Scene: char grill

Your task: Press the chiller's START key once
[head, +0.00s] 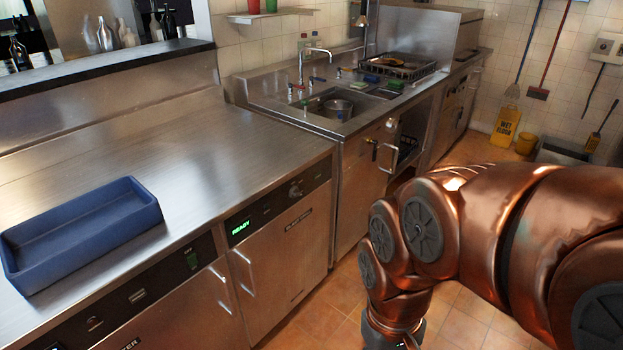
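The chiller looks to be the steel cabinet (285,265) under the counter, with a black control strip along its top edge. A green display (241,228) on the strip's left end reads READY. A round knob (295,191) sits toward the strip's right end. The small label on the door is too blurred to read surely, and I cannot make out a START key. My copper arm comes in from the right and bends down in front of the floor, to the right of the cabinet. My gripper is below the picture's bottom edge.
A blue tray (136,187) lies on the steel counter (190,135) at left. Another cabinet (175,310) with a bar handle stands left of the chiller. Beyond are a sink (318,112) and a yellow wet-floor sign (505,126). Tiled floor (318,322) lies between cabinet and arm.

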